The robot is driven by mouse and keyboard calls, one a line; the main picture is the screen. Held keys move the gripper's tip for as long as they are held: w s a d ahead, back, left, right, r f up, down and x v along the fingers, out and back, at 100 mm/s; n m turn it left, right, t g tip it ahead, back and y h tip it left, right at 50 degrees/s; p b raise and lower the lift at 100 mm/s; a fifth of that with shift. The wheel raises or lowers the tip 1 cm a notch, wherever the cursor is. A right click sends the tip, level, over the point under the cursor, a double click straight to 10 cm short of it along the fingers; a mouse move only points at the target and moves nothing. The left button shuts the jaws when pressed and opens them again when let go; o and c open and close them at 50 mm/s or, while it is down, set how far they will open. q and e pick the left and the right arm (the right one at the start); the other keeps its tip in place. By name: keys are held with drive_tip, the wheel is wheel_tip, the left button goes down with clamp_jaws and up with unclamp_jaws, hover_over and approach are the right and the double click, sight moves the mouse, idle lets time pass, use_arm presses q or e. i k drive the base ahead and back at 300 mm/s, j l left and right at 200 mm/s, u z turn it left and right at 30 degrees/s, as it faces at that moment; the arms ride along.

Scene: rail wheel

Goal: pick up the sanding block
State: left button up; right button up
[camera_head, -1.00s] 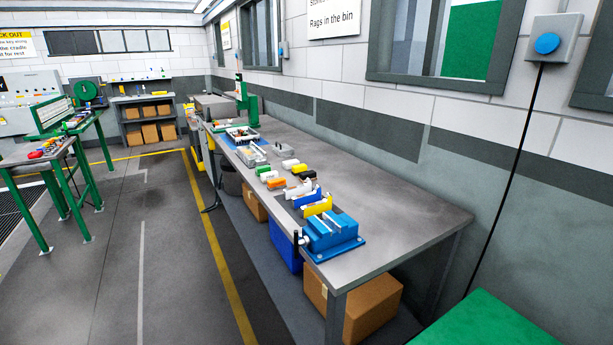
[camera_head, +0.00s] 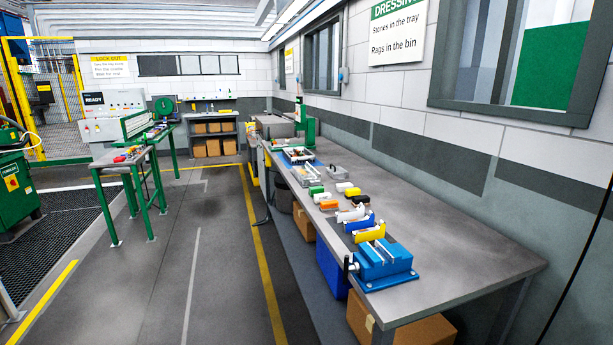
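Several small blocks and tools lie in a group on the long grey workbench (camera_head: 455,238). Neither of my grippers is in view.
A blue vise (camera_head: 385,264) stands at the bench's near end. A tray (camera_head: 299,157) and a green press (camera_head: 306,125) stand farther back. A green-legged table (camera_head: 131,157) is at left. Boxes sit under the bench. The floor (camera_head: 215,240) left of it is clear.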

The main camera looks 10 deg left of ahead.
sight(364, 198)
drive_tip(key=i+j+z, duration=0.1)
drive_tip(key=z, duration=0.95)
drive_tip(key=i+j+z, duration=0.1)
drive_tip(key=j+z, duration=0.3)
drive_tip(key=j, duration=0.35)
drive_tip(key=j+z, duration=0.35)
drive_tip(key=j, duration=0.35)
drive_tip(key=j+z, duration=0.4)
drive_tip(key=j, duration=0.4)
